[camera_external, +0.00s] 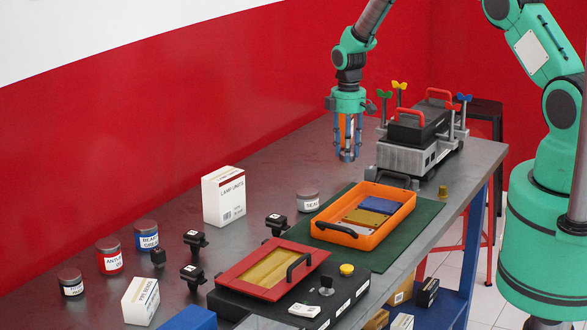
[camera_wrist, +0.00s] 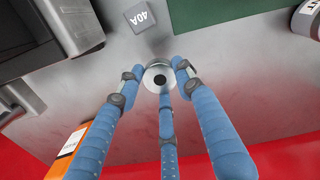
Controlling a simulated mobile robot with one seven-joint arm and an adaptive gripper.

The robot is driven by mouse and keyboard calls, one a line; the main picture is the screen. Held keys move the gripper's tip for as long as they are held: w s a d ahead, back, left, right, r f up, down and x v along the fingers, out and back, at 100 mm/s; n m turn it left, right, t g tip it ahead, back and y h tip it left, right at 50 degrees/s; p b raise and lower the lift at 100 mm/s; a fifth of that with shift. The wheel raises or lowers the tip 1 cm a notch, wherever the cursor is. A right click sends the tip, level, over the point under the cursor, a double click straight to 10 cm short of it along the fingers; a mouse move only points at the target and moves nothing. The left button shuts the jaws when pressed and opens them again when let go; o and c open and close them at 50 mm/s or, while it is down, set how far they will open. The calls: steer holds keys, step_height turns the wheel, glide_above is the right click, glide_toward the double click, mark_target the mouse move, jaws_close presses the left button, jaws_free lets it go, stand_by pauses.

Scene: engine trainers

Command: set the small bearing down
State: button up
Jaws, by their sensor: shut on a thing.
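The small bearing (camera_wrist: 158,77), a silvery ring with a dark centre, is between the tips of my blue three-fingered gripper (camera_wrist: 158,82) in the wrist view. My gripper is shut on it. In the external view my gripper (camera_external: 348,157) points straight down at the far end of the workbench (camera_external: 300,155), its fingertips close to the top. The bearing cannot be made out there. I cannot tell whether it touches the bench.
A grey block marked 40A (camera_wrist: 140,17) and a green mat (camera_wrist: 215,12) lie near the bearing. A metal engine trainer (camera_external: 410,155) stands right of my gripper. An orange box (camera_wrist: 72,150) is close by. Bare bench lies around the bearing.

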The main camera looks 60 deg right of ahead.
steer(key=shift+d, duration=0.1)
stand_by(0.3)
glide_above(315, 161)
steer(key=shift+w+d+f, duration=0.15)
steer(key=shift+f, duration=0.6)
steer(key=shift+f, duration=0.1)
stand_by(0.4)
steer(key=shift+f, duration=1.7)
steer(key=shift+f, duration=0.1)
steer(key=o, duration=1.3)
steer(key=shift+c, duration=0.2)
step_height(315, 161, up, 12)
